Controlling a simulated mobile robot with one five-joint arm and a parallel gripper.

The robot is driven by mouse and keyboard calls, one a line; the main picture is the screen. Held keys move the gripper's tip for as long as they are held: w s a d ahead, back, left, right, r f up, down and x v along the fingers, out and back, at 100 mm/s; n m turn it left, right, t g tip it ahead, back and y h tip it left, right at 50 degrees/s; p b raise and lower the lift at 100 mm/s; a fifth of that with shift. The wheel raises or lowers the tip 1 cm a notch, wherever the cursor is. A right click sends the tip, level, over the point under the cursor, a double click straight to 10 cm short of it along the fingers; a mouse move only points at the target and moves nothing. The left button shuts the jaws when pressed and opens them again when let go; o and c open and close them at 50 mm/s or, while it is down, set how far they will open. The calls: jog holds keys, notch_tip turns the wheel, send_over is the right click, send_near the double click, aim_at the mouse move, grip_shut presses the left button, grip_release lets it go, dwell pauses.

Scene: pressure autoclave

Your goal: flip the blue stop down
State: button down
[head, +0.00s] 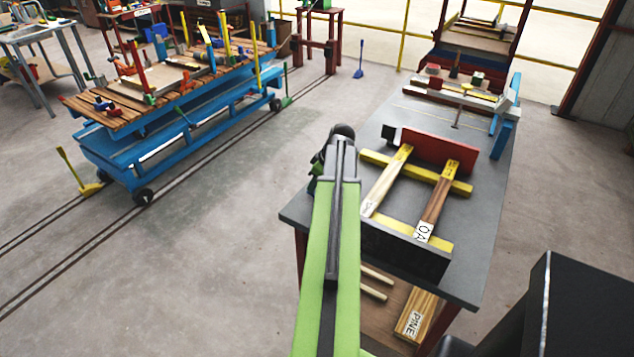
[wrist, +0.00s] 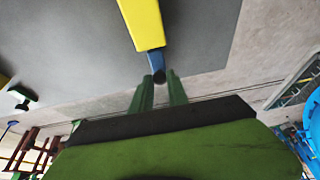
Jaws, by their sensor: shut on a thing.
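The blue stop (wrist: 155,60) is a small blue piece at the end of a yellow bar (wrist: 143,22) in the wrist view, with a dark rounded tip. My gripper (wrist: 160,80) has its two green fingers on either side of that tip and is shut on the stop. In the head view my arm reaches to the left edge of the grey table, beside the left end of the yellow bar (head: 374,159). The arm hides the fingers and the stop there.
The grey table (head: 470,222) holds a second yellow bar (head: 437,244), wooden strips, a red block (head: 437,149) and a dark panel (head: 405,250). Blue and white parts stand at its far right. A blue cart (head: 150,160) is on rails at left. Floor between is clear.

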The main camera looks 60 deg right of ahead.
jog(key=shift+w+g+p, duration=0.45)
jog(key=shift+w+g, duration=0.1)
jog(key=shift+g, duration=0.15)
jog(key=shift+w+d+f+g, duration=0.1)
jog(key=shift+w+f+g, duration=0.15)
jog(key=shift+g, duration=0.25)
jog(key=shift+w+f+g, duration=0.1)
jog(key=shift+f+g, duration=0.1)
jog(key=shift+g, duration=0.4)
jog(key=c, duration=1.3)
grip_release()
jog(key=shift+r, duration=0.1)
